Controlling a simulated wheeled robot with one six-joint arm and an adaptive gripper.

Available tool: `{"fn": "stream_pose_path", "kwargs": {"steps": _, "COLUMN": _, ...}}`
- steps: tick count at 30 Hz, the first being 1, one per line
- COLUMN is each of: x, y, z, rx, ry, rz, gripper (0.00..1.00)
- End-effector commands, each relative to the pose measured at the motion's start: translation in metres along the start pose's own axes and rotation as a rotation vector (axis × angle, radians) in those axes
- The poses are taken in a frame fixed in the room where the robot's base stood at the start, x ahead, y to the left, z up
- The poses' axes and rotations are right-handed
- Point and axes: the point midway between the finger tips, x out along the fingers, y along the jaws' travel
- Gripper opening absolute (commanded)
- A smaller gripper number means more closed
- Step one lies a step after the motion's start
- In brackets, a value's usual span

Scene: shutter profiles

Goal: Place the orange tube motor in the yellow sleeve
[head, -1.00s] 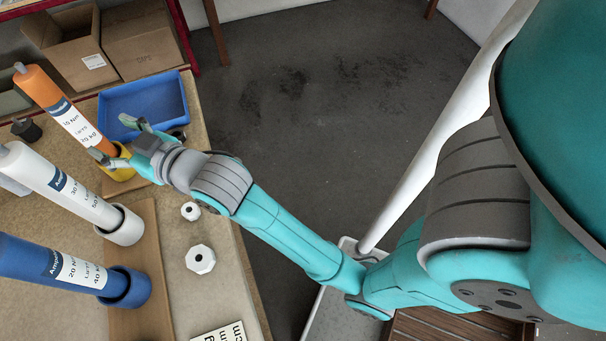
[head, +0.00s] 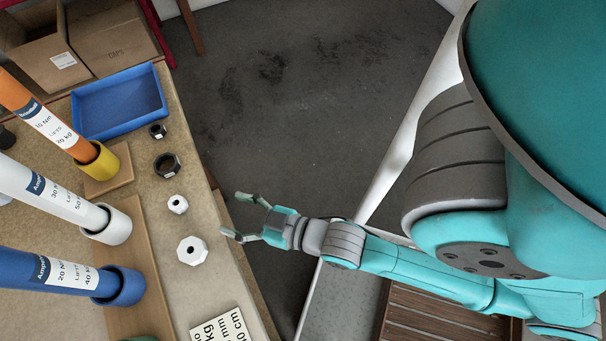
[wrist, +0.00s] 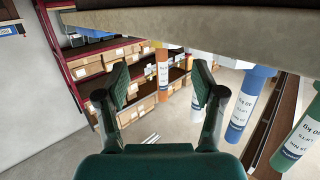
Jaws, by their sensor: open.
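The orange tube motor (head: 40,112) stands in the yellow sleeve (head: 101,161) on the workbench at the left of the head view. Its lower end is inside the sleeve, so that end is hidden. My gripper (head: 232,217) is open and empty, off the bench's right edge and well apart from the orange motor. In the wrist view my gripper (wrist: 158,90) shows two spread fingers with nothing between them close up. An orange tube with a white label (wrist: 163,70) hangs in the background of that view, between the fingers.
A white tube (head: 48,192) stands in a white sleeve (head: 116,226), and a blue tube (head: 40,270) in a blue sleeve (head: 122,288). A blue tray (head: 118,103), dark and white nuts (head: 192,250) and a printed card (head: 225,328) lie on the bench. Open floor lies beyond.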

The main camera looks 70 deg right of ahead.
Motion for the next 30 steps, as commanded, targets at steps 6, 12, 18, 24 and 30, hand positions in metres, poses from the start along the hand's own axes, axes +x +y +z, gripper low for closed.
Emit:
{"fn": "stream_pose_path", "kwargs": {"steps": 6, "x": -0.061, "y": 0.0, "z": 0.024, "rx": 0.0, "ry": -0.046, "rz": 0.0, "gripper": 0.68}}
{"fn": "stream_pose_path", "kwargs": {"steps": 12, "x": -0.119, "y": 0.0, "z": 0.035, "rx": 0.001, "ry": -0.081, "rz": 0.0, "gripper": 0.68}}
{"fn": "stream_pose_path", "kwargs": {"steps": 18, "x": -0.155, "y": 0.0, "z": 0.035, "rx": 0.001, "ry": -0.1, "rz": 0.001, "gripper": 0.68}}
{"fn": "stream_pose_path", "kwargs": {"steps": 24, "x": -0.165, "y": 0.0, "z": 0.035, "rx": 0.001, "ry": -0.103, "rz": 0.001, "gripper": 0.68}}
{"fn": "stream_pose_path", "kwargs": {"steps": 30, "x": -0.165, "y": 0.0, "z": 0.034, "rx": 0.001, "ry": -0.102, "rz": 0.001, "gripper": 0.68}}
